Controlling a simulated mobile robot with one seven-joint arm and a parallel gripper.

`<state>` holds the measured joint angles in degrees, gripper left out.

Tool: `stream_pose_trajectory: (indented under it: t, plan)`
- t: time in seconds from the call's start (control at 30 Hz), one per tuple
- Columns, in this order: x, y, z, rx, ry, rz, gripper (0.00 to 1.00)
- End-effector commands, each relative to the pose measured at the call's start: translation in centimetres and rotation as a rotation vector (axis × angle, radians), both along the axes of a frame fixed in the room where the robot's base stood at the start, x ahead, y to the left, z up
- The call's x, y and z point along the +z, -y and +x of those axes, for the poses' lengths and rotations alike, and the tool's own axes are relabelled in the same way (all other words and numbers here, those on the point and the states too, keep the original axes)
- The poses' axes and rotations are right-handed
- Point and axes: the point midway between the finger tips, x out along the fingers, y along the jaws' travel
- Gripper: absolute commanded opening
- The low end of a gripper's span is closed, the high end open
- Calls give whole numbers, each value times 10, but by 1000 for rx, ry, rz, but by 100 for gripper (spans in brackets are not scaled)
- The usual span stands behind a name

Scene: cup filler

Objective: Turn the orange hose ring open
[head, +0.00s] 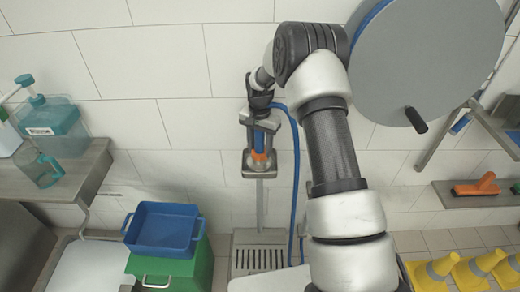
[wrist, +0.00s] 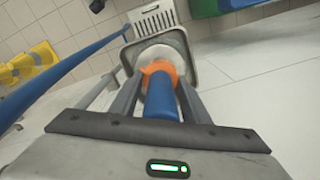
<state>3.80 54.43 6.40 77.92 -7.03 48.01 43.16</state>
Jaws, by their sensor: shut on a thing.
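The orange hose ring (wrist: 158,72) sits around the front of the blue nozzle (wrist: 160,100) in the wrist view. My gripper (wrist: 158,84) has one finger on each side of the nozzle and ring, and it is shut on the orange ring. In the head view the ring (head: 259,157) shows just below my gripper (head: 260,146), at a grey metal holder (head: 246,170) near the wall. The exact contact of the fingertips is partly hidden by the nozzle.
A blue hose (head: 296,180) hangs right of the holder, above a floor grate (head: 258,260). A blue bin (head: 163,229) on a green crate (head: 170,272) stands left. A shelf (head: 62,182) holds a teal bottle and pitcher. Yellow cones (head: 478,268) stand right.

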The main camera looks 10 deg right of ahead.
Motion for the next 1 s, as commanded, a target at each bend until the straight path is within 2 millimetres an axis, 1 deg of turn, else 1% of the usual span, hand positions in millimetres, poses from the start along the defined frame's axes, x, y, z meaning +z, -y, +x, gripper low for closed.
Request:
stream_pose_trajectory:
  t: [0.2,0.5,0.7,1.0]
  plan:
    - [-1,-1,0,206,0,1,20]
    - [-1,-2,0,460,-2,1,20]
    - [0,-2,0,582,-2,1,20]
    - [0,-2,0,674,-2,1,20]
